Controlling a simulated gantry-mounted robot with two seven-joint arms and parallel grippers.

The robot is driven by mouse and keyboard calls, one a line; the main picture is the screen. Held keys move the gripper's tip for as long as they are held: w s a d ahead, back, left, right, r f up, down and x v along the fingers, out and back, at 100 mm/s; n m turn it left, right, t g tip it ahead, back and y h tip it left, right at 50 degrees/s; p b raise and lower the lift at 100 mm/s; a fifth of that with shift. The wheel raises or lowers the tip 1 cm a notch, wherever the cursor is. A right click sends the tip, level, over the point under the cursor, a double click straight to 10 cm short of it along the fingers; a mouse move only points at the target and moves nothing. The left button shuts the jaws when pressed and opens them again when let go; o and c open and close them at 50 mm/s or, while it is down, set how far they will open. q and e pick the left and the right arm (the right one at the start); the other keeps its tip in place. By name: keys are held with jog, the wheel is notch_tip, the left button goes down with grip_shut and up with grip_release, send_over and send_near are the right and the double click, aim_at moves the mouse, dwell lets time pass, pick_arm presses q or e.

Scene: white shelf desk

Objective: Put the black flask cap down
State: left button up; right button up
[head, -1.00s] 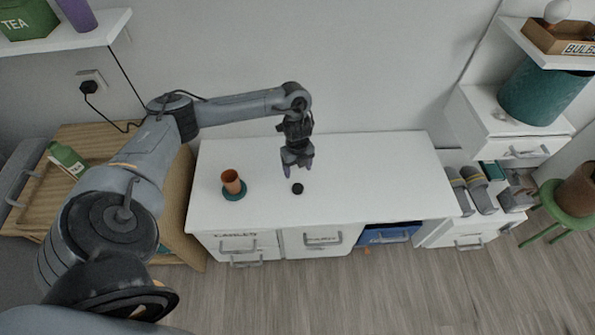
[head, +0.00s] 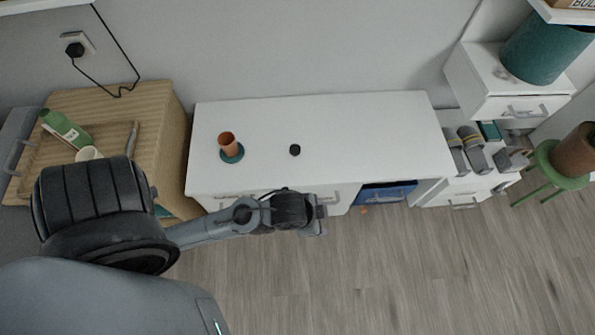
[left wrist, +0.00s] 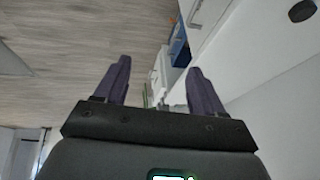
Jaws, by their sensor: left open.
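The black flask cap (head: 294,150) lies on the white desk top (head: 370,135), near its middle. It also shows at the top right of the left wrist view (left wrist: 302,11). My left gripper (head: 318,215) is in front of the desk's front edge, well apart from the cap. In the left wrist view my left gripper (left wrist: 160,85) has its two purple fingers spread with nothing between them. My right gripper is not in view.
A copper-coloured cup (head: 228,141) stands on a teal coaster (head: 232,155) left of the cap. A blue drawer (head: 388,193) is at the desk's front. A wooden cabinet (head: 165,100) stands left, with a green bottle (head: 65,128) on it. The desk's right half is clear.

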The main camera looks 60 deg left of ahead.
pick_arm(q)
jog(key=s+n, duration=0.1)
jog(key=s+a+n+g, duration=0.1)
jog(key=s, duration=0.1)
jog(key=s+a, duration=0.1)
jog(key=s, duration=0.1)
jog(key=shift+r+n, duration=0.35)
jog(key=shift+n, duration=0.05)
jog(key=shift+w, duration=0.1)
